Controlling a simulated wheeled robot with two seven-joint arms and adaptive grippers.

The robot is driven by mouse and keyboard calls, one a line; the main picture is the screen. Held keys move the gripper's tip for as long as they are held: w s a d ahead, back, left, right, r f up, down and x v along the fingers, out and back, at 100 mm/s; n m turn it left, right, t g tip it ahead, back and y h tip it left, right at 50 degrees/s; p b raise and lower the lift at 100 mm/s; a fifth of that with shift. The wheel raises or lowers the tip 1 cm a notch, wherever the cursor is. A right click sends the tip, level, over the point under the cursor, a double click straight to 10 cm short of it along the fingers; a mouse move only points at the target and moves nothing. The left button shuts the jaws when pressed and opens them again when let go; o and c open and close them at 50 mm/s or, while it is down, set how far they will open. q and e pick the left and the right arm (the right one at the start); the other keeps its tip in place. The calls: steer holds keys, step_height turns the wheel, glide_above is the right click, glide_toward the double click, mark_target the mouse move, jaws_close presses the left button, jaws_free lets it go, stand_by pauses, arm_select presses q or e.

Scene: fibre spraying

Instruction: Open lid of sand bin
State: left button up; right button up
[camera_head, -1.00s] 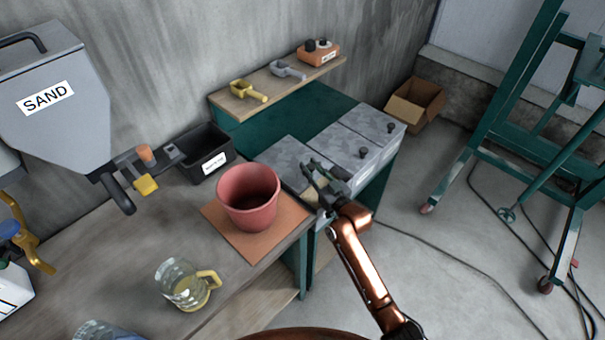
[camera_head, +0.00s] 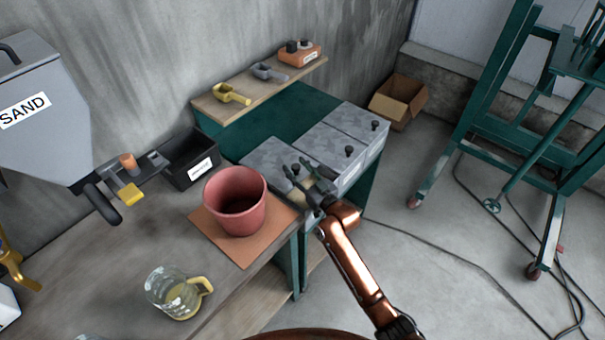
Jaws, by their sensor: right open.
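A row of grey metal bins with flat mottled lids stands right of the workbench. Two lids show black knobs: the middle lid (camera_head: 327,147) and the far lid (camera_head: 352,124). The near left lid (camera_head: 264,157) is partly covered by my right gripper. All the lids look shut. Labels on the bin fronts are too small to read, so I cannot tell which bin holds sand. My right gripper (camera_head: 299,168) is open over the near left lid, its fingers pointing up-left. Whether it touches a knob there is unclear. My left gripper is not in view.
A grey hopper marked SAND (camera_head: 35,115) hangs at the left. A red pot (camera_head: 237,203) stands on a brown board, near a black bin (camera_head: 190,160) and a glass jug (camera_head: 172,292). A shelf with scoops (camera_head: 231,94) is behind. Floor at right has cables and a green frame.

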steer(key=v, duration=1.1)
steer(key=shift+s+d, duration=0.15)
steer(key=shift+s, duration=0.2)
